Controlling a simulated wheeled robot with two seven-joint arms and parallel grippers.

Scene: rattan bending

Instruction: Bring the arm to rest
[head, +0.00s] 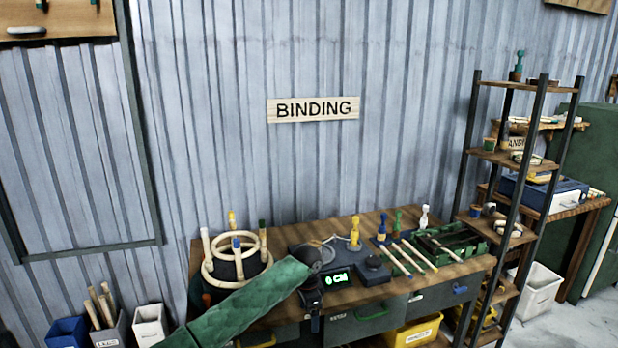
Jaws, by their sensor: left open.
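My left arm (245,303), green, reaches in from the lower left, in front of the wooden workbench (460,268). My left gripper (314,308), dark, hangs at the bench's front edge, just left of the green "0 CM" display (337,280). It is open, and I see nothing held in it; its fingertips are small and dark. The arm hides part of the bench front and the lower part of a round rattan frame (225,268) with upright posts. My right gripper is not in view.
A yellow bin (412,333) stands below. A tall shelf (480,160) rises at the right. Bins, including a blue one (67,330), stand at lower left. A "BINDING" sign (313,108) hangs behind.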

